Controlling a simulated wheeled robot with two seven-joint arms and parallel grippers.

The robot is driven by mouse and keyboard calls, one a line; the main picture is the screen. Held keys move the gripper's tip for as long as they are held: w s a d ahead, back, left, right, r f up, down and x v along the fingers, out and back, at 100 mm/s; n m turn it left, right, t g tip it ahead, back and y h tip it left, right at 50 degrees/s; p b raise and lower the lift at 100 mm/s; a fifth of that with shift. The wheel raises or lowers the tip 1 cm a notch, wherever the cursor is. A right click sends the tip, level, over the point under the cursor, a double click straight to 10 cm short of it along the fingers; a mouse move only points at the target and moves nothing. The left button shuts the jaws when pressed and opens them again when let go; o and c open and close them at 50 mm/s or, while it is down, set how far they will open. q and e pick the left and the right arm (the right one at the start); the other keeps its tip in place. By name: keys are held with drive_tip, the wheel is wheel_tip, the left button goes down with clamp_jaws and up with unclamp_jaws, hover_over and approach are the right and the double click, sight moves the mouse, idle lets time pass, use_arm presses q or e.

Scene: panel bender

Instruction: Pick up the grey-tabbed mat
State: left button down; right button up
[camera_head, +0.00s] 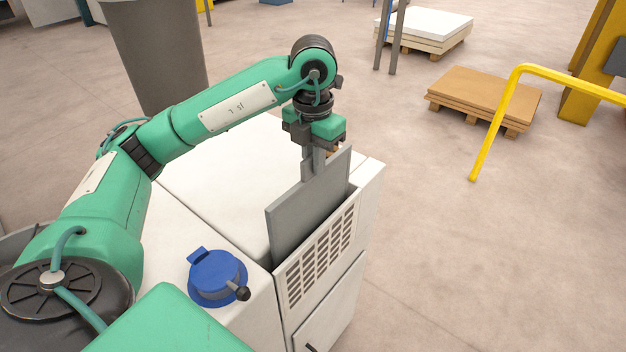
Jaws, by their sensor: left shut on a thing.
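The grey mat (300,217) stands upright on its edge, a flat grey sheet above the white cabinet's vented right side. My left gripper (314,165) points down and is shut on the mat's upper edge. The fingers cover part of that edge, so the tab cannot be made out clearly. My right gripper is not in view.
The white cabinet (225,165) has a blue round device (217,275) with a black knob on top. A grey column (157,55) stands behind. A yellow rail (497,115) and a pallet with brown sheets (485,92) are to the right, with open floor between.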

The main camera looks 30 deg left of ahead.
use_arm(q)
wheel_tip(320, 180, up, 19)
drive_tip(key=p, duration=0.1)
idle(1.1)
drive_tip(key=shift+r, duration=0.1)
idle(0.3)
